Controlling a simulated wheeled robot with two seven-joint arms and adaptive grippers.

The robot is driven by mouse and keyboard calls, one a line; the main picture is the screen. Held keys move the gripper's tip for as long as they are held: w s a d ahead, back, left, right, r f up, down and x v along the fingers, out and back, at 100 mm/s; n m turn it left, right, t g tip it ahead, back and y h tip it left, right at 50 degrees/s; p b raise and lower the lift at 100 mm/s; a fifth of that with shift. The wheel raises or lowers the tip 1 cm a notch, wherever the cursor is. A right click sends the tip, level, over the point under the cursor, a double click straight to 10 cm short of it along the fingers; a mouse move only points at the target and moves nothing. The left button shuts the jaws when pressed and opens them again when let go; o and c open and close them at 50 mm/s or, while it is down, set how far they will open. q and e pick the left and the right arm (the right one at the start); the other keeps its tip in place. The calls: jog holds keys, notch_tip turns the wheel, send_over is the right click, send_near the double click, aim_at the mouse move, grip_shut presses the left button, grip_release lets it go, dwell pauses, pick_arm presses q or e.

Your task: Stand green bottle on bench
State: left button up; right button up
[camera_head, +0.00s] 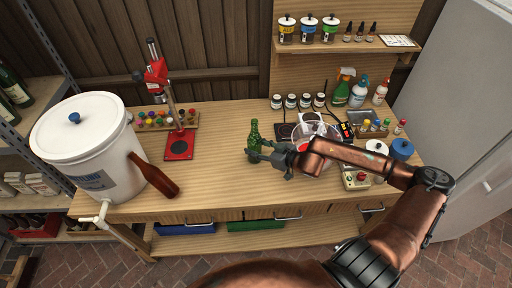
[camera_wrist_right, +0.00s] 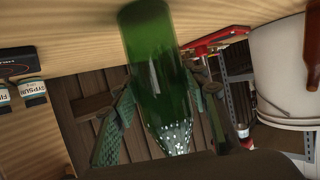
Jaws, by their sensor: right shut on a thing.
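The green bottle (camera_head: 254,132) is roughly upright over the middle of the wooden bench (camera_head: 215,183), near its front half. My right gripper (camera_head: 262,155) reaches in from the right and is shut around the bottle's body. In the right wrist view the green bottle (camera_wrist_right: 155,65) lies between the two fingers (camera_wrist_right: 160,110), with its wide end toward the bench top (camera_wrist_right: 60,40). I cannot tell whether its base touches the bench. My left gripper is not in view.
A red capper (camera_head: 178,144) is behind, left of the green bottle. Jars (camera_head: 291,101), spray bottles (camera_head: 342,90) and a clear bowl crowd the right. Bench between capper and gripper is clear.

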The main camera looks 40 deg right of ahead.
jog(key=shift+r, duration=0.15)
jog(key=o, duration=1.4)
jog(key=shift+f, duration=0.2)
jog(key=shift+c, duration=0.2)
jog(key=shift+o, duration=0.5)
jog(key=shift+r, duration=0.2)
jog(key=p+v, duration=0.3)
jog(key=v, duration=0.9)
